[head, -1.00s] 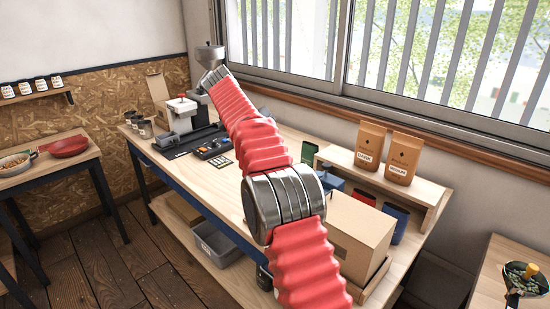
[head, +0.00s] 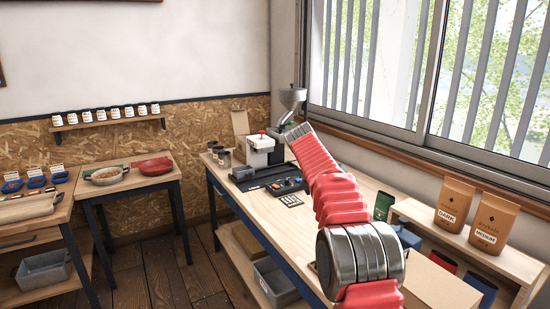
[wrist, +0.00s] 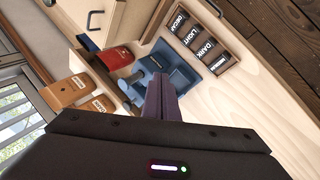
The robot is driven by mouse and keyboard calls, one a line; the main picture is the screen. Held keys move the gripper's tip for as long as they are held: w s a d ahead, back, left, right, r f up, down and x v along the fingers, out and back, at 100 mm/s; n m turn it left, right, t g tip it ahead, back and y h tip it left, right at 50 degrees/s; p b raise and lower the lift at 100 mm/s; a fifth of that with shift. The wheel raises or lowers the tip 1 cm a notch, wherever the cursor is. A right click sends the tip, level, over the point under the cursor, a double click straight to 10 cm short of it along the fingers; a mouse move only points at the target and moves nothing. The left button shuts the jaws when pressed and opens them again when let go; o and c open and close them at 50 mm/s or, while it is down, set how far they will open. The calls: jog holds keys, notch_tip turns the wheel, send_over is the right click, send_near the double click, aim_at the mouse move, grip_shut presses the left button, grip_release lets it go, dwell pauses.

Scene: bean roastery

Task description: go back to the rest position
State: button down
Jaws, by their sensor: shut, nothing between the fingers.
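My gripper (wrist: 159,84) shows in the wrist view with its dark fingers together and nothing between them. It hangs above the workbench, and a blue device (wrist: 172,68) lies just beyond the fingertips in the picture. I cannot tell the height between them. The gripper itself cannot be made out there.
A grinder (head: 291,100) stands at the bench's far end. A label rack (wrist: 203,45) is near the bench edge. Floor (head: 150,275) at left is clear.

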jog(key=s+a+f+n+t+y, duration=0.2)
jog(key=s+a+f+n, duration=0.1)
jog(key=s+f+n, duration=0.25)
jog(key=s+a+r+t+y, duration=0.1)
jog(key=s+t+y, duration=0.1)
jog(key=s, duration=1.5)
jog(key=s+a+r+n+t+y, duration=0.1)
jog(key=s+a+r+t+y, duration=0.1)
jog(key=s, duration=1.5)
jog(key=shift+s+t, duration=0.15)
jog(key=shift+t, duration=0.55)
